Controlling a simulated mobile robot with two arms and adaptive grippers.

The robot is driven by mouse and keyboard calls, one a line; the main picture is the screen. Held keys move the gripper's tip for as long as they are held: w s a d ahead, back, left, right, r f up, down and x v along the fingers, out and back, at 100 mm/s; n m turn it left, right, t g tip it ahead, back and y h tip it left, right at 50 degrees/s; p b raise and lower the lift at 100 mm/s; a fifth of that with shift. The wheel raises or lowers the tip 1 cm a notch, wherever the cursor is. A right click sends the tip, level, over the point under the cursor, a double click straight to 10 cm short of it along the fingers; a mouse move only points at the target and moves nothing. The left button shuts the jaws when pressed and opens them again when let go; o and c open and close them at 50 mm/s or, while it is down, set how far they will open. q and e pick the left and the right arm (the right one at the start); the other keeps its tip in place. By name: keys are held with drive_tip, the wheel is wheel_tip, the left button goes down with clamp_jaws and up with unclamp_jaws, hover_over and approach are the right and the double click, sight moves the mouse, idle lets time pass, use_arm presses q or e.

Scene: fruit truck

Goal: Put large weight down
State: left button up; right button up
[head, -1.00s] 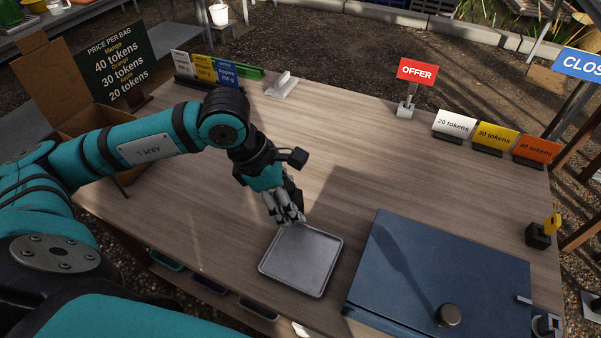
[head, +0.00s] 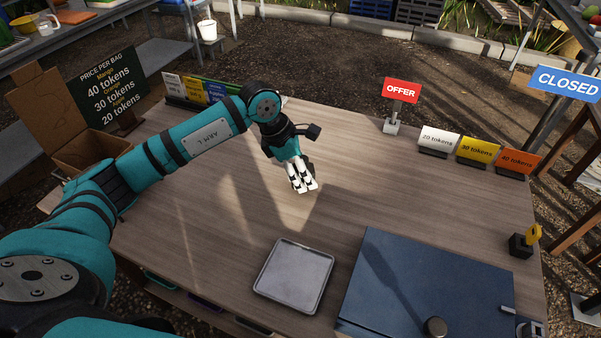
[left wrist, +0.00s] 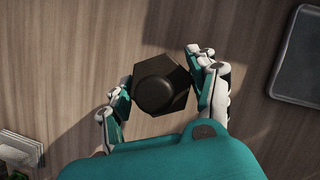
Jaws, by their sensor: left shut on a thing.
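The large weight (left wrist: 163,82) is a dark, six-sided block with a round top. In the left wrist view it sits between the fingers of my left gripper (left wrist: 163,95), which is shut on it. In the head view my left gripper (head: 303,187) points down over the middle of the wooden table (head: 410,190), beyond the grey tray. The fingers mostly hide the weight there. I cannot tell whether the weight touches the tabletop. My right gripper is not in view.
The empty grey tray (head: 294,276) lies near the front edge, beside a blue box-like unit (head: 425,285) with a knob. A cardboard box (head: 90,152) stands at left. The table around the gripper is clear.

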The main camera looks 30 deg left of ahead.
sight(303, 181)
use_arm(q)
drive_tip(key=shift+f, duration=1.45)
drive_tip(key=shift+f, duration=0.1)
drive_tip(key=o, duration=1.7)
drive_tip(key=shift+s+f, duration=0.1)
